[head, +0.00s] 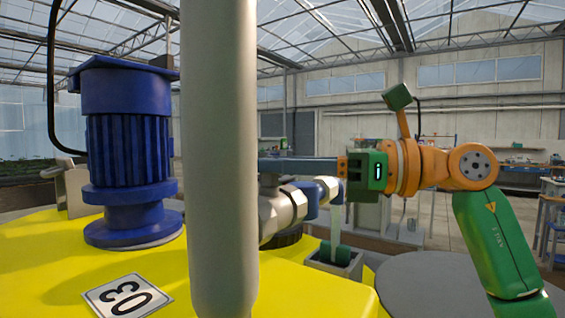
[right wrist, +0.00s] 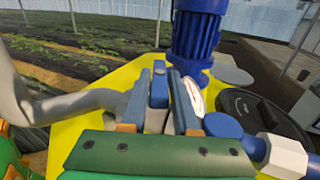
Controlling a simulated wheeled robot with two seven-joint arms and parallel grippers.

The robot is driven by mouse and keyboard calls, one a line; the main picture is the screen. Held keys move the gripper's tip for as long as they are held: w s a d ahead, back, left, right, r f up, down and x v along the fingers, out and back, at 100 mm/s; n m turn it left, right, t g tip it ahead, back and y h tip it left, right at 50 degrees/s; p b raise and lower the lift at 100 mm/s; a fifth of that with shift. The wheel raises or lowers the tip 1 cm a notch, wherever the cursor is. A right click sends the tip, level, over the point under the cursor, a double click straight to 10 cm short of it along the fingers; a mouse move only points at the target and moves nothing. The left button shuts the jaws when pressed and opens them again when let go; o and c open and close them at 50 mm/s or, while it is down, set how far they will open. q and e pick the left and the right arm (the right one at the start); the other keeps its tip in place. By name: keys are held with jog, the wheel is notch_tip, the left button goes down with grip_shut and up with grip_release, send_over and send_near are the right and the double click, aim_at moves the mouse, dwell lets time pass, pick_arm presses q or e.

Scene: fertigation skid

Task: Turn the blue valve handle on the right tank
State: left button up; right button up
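My right gripper (head: 268,166) reaches in from the right in the head view, at the valve on the yellow tank (head: 60,240). Its two long blue-grey fingers point left, and their tips are close to the grey pipe. In the right wrist view a blue bar, the valve handle (right wrist: 158,88), stands between the two fingers with no clear gap on either side, so the gripper looks shut on it. The grey valve body (head: 272,215) shows below the fingers in the head view. The handle is mostly hidden there. My left gripper is not in view.
A thick grey vertical pipe (head: 218,160) crosses the head view in front of the valve. A ribbed blue motor (head: 128,150) stands on the tank. A label (head: 127,298) reading 03 lies on the tank top. A black round lid (right wrist: 262,112) is beside the valve.

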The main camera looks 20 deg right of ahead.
grip_shut()
jog(key=t, duration=0.1)
jog(key=m+h+b, duration=0.1)
jog(key=t+b, duration=0.1)
jog(key=shift+s+a+f+m+t+h, duration=0.15)
jog(key=shift+s+f+m+t+h, duration=0.15)
jog(key=shift+m+h, duration=0.1)
jog(key=shift+a+r+m+t+h+b, duration=0.1)
jog(key=shift+r+m+t+h+b, duration=0.05)
jog(key=shift+m+t+h+b, duration=0.75)
jog(key=shift+r+m+t+h, duration=0.1)
jog(key=shift+m+t+h, duration=0.2)
jog(key=shift+h, duration=0.1)
jog(key=shift+r, duration=0.1)
jog(key=o, duration=0.5)
grip_release()
jog(key=shift+w, duration=0.1)
